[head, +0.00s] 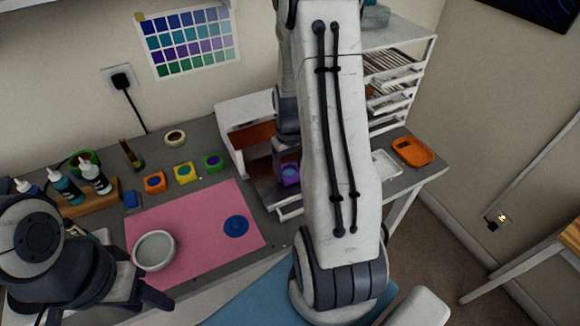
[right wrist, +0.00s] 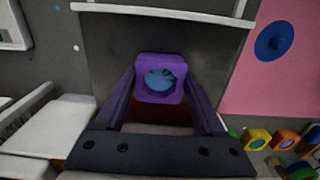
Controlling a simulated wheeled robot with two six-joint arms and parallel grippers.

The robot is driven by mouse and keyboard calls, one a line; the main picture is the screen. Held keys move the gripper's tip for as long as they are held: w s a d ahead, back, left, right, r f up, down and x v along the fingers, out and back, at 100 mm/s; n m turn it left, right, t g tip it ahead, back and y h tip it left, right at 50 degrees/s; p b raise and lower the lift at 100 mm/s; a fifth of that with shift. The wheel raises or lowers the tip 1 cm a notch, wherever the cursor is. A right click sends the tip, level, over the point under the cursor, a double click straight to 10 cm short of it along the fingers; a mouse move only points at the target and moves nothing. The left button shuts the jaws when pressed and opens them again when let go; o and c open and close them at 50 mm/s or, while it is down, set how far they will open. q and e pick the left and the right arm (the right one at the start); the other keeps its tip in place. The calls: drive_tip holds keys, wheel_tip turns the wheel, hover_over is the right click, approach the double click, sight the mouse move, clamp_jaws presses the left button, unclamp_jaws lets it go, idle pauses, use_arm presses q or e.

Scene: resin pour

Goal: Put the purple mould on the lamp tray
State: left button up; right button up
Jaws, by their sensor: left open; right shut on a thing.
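The purple mould (head: 289,172), a small block with a round blue-filled hollow, is at the lamp tray, partly behind my right arm in the head view. In the right wrist view the purple mould (right wrist: 160,80) sits between the fingertips of my right gripper (right wrist: 160,92), which is shut on it. The lamp tray (right wrist: 215,50) is the grey plate with a white lip under the mould; its edge also shows in the head view (head: 287,212). I cannot tell whether the mould touches it. My left gripper (head: 118,264) is open near the pale cup (head: 153,251).
A white lamp housing (head: 245,112) stands behind the tray. A pink mat (head: 190,215) with a blue disc (head: 236,226) lies left. Orange (head: 154,182), yellow (head: 183,173) and green (head: 211,162) moulds stand behind it. A drawer rack (head: 400,70) and orange dish (head: 413,151) are right.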

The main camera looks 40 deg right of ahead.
drive_tip(key=shift+f, duration=0.1)
drive_tip(key=shift+f, duration=0.1)
drive_tip(key=o, duration=1.3)
drive_tip(key=shift+o, duration=0.2)
wheel_tip(320, 180, up, 12)
drive_tip(key=shift+r+b, duration=0.2)
drive_tip(key=shift+b, duration=0.2)
drive_tip(key=s+a+r+n, duration=0.2)
drive_tip(key=a+n, duration=0.2)
drive_tip(key=a, duration=1.4)
drive_tip(key=s+a+n+y, duration=0.1)
drive_tip(key=s+a+n, duration=0.4)
drive_tip(key=s+a, duration=0.7)
drive_tip(key=shift+s+a+r+n, duration=0.25)
drive_tip(key=shift+s+a+n, duration=0.15)
drive_tip(key=shift+s, duration=0.5)
